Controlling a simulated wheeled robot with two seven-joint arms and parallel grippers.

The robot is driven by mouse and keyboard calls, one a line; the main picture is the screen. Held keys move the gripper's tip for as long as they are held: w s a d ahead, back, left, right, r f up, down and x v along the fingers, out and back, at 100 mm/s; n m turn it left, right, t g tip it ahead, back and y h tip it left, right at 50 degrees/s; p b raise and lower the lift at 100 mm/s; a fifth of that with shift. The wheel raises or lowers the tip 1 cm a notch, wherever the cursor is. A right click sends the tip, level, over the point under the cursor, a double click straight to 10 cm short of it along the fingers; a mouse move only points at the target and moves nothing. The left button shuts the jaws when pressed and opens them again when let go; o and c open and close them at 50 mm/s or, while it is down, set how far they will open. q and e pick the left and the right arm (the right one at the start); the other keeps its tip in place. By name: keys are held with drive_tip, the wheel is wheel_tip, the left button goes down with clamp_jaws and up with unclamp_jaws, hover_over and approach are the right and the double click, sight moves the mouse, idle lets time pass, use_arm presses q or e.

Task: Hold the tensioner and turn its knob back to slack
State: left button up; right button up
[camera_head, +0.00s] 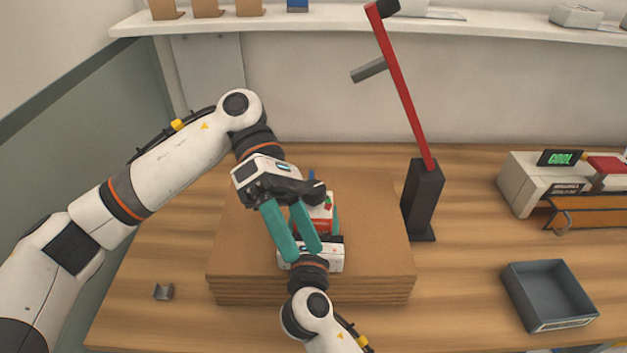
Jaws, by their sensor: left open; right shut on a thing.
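The tensioner (320,213), a small red body, shows only in part above the cardboard stack (380,250). My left gripper (303,251), with two long teal fingers, reaches in from the left. It is open, its fingers pointing down in front of the tensioner and over the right gripper's body. I cannot tell whether it touches anything.
A red post (405,95) on a black base (424,195) stands right of the stack. A grey bin (517,290) and a white machine with a green display (560,157) are farther right. A small metal bracket (163,291) lies left. Table around it is clear.

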use_arm(q)
drive_tip(key=w+d+r+m+t+y, duration=0.1)
drive_tip(key=w+d+r+t+y, duration=0.15)
drive_tip(key=w+t, duration=0.3)
use_arm(e)
drive_tip(key=shift+r, duration=0.15)
use_arm(q)
drive_tip(key=t+y, duration=0.4)
drive_tip(key=t, duration=0.2)
approach(314, 186)
drive_tip(key=shift+g, duration=0.25)
wheel_tip(314, 186, down, 9)
drive_tip(key=shift+w+a+f, duration=0.1)
drive_tip(key=shift+w+a, duration=0.05)
drive_tip(key=c, duration=1)
